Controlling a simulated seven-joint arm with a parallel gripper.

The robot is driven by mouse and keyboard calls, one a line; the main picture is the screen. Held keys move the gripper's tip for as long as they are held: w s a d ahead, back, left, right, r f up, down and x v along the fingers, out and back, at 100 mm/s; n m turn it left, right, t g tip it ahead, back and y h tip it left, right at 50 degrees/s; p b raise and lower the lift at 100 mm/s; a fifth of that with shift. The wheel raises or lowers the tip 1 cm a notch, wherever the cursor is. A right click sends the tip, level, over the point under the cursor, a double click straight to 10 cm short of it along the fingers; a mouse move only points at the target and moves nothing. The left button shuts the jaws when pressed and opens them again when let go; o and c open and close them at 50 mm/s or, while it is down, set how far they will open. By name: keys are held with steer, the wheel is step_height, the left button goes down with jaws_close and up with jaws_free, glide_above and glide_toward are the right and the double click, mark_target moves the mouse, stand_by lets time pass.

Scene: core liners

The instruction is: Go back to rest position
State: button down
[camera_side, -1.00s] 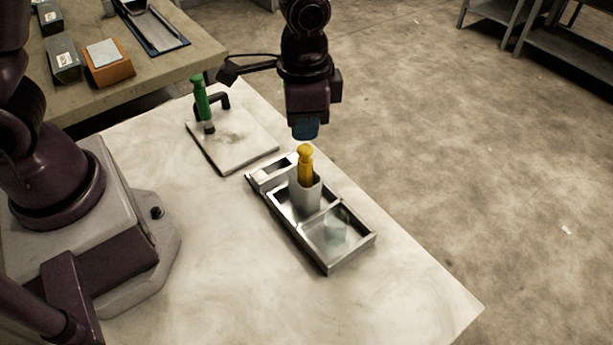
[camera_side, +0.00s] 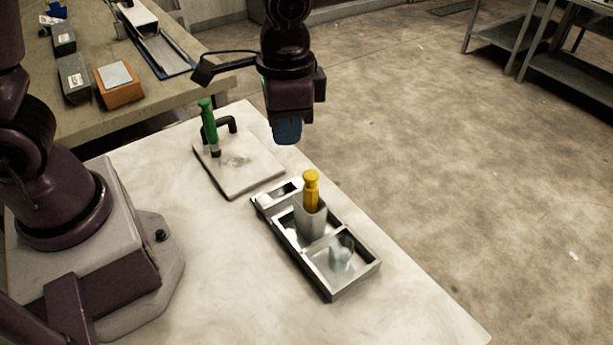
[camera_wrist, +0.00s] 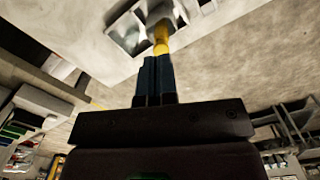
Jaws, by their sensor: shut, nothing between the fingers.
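My gripper (camera_side: 287,136) hangs above the white table, up and to the left of the metal tray in the side view, with blue fingers pressed together and nothing between them. The closed fingers also show in the wrist view (camera_wrist: 157,62). A yellow-handled tool (camera_side: 311,190) stands upright in a grey cup (camera_side: 310,222) in the tray, apart from the gripper. In the wrist view the yellow tool (camera_wrist: 161,36) shows beyond the fingertips.
The metal tray (camera_side: 331,292) also holds a clear glassy item (camera_side: 341,253). A green-handled tool (camera_side: 208,124) stands by a black handle on a square plate (camera_side: 262,178). A side bench carries an orange box (camera_side: 119,90). The table's front is clear.

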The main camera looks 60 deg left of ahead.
steer(key=s+a+r+n+t, duration=0.5)
steer(key=s+a+r, duration=0.4)
steer(key=s+r, duration=0.2)
step_height(320, 180, up, 2)
steer(key=shift+a+t, duration=0.4)
steer(key=shift+t, duration=0.1)
